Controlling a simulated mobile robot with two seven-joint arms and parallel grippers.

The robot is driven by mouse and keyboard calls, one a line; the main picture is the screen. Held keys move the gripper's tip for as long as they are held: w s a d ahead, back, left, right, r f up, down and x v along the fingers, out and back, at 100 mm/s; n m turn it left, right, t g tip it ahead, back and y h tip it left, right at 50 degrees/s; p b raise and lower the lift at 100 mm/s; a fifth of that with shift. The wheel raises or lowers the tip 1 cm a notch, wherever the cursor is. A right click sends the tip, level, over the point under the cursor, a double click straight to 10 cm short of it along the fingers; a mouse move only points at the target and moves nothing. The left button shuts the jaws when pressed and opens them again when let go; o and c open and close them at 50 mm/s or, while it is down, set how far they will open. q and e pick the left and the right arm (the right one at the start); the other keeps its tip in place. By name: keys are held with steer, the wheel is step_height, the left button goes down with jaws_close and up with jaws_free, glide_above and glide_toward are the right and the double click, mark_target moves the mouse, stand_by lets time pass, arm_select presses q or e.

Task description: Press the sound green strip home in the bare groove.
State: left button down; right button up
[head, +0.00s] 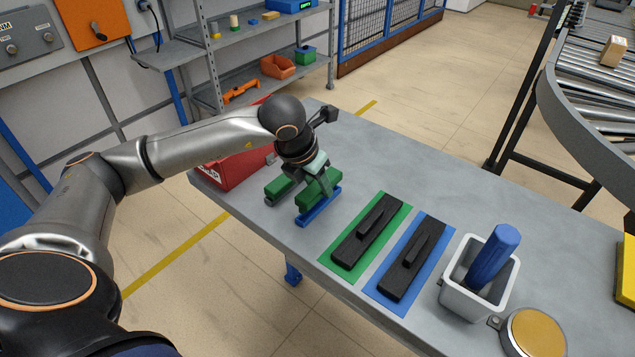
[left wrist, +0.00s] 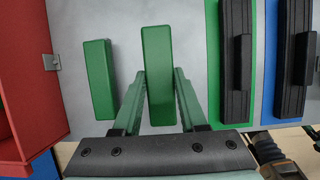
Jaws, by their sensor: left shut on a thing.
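My left gripper (head: 319,188) is shut on a green strip (head: 316,202), which also shows between the fingers in the left wrist view (left wrist: 158,75). In the head view the strip is directly over a blue block (head: 325,214); I cannot tell whether they touch. A second green strip (head: 280,186) lies to the left on a dark grey block (head: 288,193), and it shows left of the fingers in the left wrist view (left wrist: 100,80). Two black blocks with raised ridges lie on a green mat (head: 402,208) and a blue mat (head: 440,228). No bare groove can be made out.
A red box (head: 238,168) stands at the table's left end. A white bin (head: 462,298) with a blue cylinder (head: 494,258) and a gold-topped disc (head: 535,333) stand on the right. The grey table (head: 440,170) is clear behind the mats.

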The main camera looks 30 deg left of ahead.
arm_select(q)
steer(key=shift+r+p, duration=1)
steer(key=shift+r, duration=1)
steer(key=m, duration=0.1)
steer(key=s+d+m+h, duration=0.1)
steer(key=m, duration=0.1)
steer(key=shift+d+f, duration=0.1)
steer(key=shift+f, duration=0.1)
steer(key=s+d+r+m+g+p, duration=0.2)
steer(key=s+d+m+g, duration=0.2)
steer(key=m, duration=1.2)
steer(key=s+d+r+m+g+y+p, duration=0.1)
steer(key=s+d+m+g, duration=0.3)
steer(key=m, duration=1.2)
steer(key=shift+s+d+r+g+p, duration=0.35)
steer(key=shift+s+r+g+p, duration=0.1)
steer(key=shift+r+g+p, duration=0.15)
